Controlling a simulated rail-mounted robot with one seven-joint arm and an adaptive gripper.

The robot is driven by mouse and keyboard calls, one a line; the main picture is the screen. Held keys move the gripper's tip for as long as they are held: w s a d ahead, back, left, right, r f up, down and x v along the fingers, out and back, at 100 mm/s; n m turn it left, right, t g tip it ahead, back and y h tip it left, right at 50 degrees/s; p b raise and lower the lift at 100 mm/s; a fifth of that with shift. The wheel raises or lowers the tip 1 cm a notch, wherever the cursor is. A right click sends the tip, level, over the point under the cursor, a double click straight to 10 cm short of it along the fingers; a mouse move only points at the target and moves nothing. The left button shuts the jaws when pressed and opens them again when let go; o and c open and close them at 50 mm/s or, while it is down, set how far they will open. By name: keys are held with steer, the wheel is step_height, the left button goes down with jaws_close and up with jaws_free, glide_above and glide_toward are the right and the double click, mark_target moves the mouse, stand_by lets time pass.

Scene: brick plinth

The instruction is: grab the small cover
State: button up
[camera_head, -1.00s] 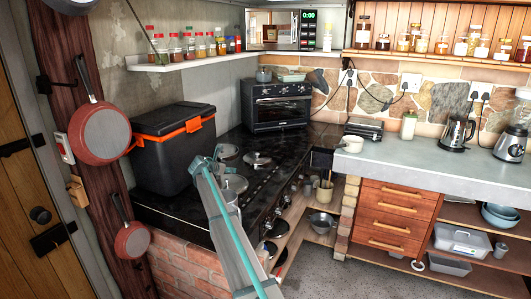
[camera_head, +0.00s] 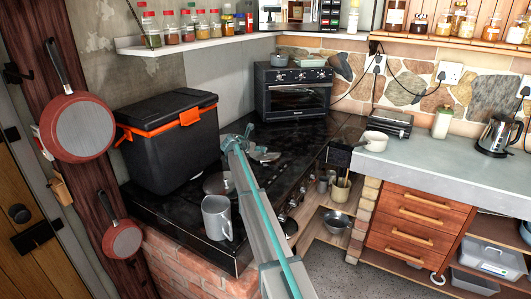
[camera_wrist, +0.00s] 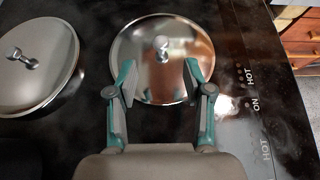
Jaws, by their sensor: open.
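A round shiny metal cover (camera_wrist: 150,30) with a small knob lies on the black stove top in the wrist view, in front of my gripper. A second metal cover (camera_wrist: 30,85) with a knob lies to its left. My gripper (camera_wrist: 159,68) is open and empty, its teal fingers spread over the near part of the first cover, with the knob a little beyond and between the tips. In the head view my gripper (camera_head: 238,140) is above the stove and partly hides a cover (camera_head: 265,156) behind it. Another cover (camera_head: 216,184) lies nearer, left of my arm.
A metal mug (camera_head: 216,218) stands at the stove's front, close to my arm. A black cooler box with orange trim (camera_head: 165,150) stands left, and a toaster oven (camera_head: 293,92) at the back. A spice shelf (camera_head: 190,43) hangs above. Stove (camera_head: 165,212) surface shows bare beside the cooler.

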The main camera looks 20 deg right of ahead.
mark_target(263, 153)
steer(key=shift+x, duration=1.05)
steer(key=shift+w+d+p, duration=0.25)
steer(key=shift+d+p, duration=0.1)
steer(key=shift+p, duration=0.05)
steer(key=p+x, duration=0.1)
steer(key=x, duration=0.2)
steer(key=shift+w+d+p, duration=0.2)
steer(key=shift+d+p, duration=0.05)
steer(key=shift+p, duration=0.05)
steer(key=shift+w+d+f, duration=0.2)
steer(key=shift+d+f, duration=0.1)
steer(key=shift+d, duration=0.05)
jaws_close()
